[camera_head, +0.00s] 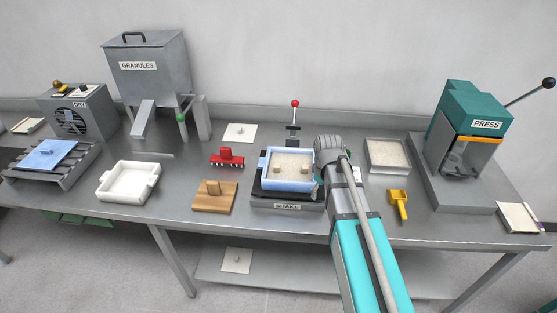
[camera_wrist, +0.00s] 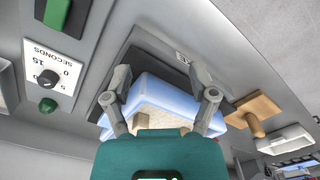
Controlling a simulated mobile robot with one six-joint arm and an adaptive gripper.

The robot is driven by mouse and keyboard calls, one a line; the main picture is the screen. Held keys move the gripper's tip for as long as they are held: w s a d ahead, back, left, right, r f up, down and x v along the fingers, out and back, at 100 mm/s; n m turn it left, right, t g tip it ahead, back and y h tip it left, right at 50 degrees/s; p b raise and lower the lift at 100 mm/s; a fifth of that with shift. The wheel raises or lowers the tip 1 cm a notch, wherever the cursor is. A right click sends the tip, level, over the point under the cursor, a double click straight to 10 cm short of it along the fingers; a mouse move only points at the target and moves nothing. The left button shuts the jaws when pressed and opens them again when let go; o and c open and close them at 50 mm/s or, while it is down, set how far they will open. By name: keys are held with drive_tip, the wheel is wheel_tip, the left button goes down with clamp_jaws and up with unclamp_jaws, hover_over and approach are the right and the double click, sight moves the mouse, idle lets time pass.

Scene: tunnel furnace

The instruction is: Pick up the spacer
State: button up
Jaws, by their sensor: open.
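No part is labelled as the spacer, so I cannot tell for sure which one it is. Two small tan blocks (camera_head: 290,169) sit on pale granules in the blue tray (camera_head: 268,181) on the shaker. A wooden plate with an upright block (camera_head: 214,197) lies left of the shaker. My gripper (camera_wrist: 158,72) is open and appears empty, with the blue tray (camera_wrist: 160,92) showing between and beyond its fingers. In the head view my arm hides most of the gripper at the tray's right side. The wooden plate also shows in the wrist view (camera_wrist: 258,108), right of the fingers.
The shaker (camera_head: 287,205) has a red-knobbed lever (camera_head: 295,104) behind it. A red block (camera_head: 227,158) and a white tray (camera_head: 127,183) stand left. A granule bin (camera_head: 388,155), yellow scoop (camera_head: 399,204) and press (camera_head: 466,130) stand right. A dial panel (camera_wrist: 53,75) shows in the wrist view.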

sight(277, 165)
drive_tip(key=w+a+r+n+p, duration=0.9)
drive_tip(key=w+a+r+n, duration=0.1)
drive_tip(key=w+a, duration=0.4)
drive_tip(key=shift+w+a+r+n, duration=0.3)
drive_tip(key=shift+a, duration=0.3)
wheel_tip(277, 165, down, 9)
drive_tip(key=b, duration=0.8)
drive_tip(key=shift+r+b, duration=0.15)
drive_tip(key=shift+b, duration=0.15)
drive_tip(key=f+b, duration=0.3)
drive_tip(key=shift+s+a+f, duration=0.15)
drive_tip(key=shift+a+f, duration=0.05)
drive_tip(key=shift+a, duration=0.05)
drive_tip(key=shift+f+b, duration=0.9)
drive_tip(key=shift+b, duration=0.2)
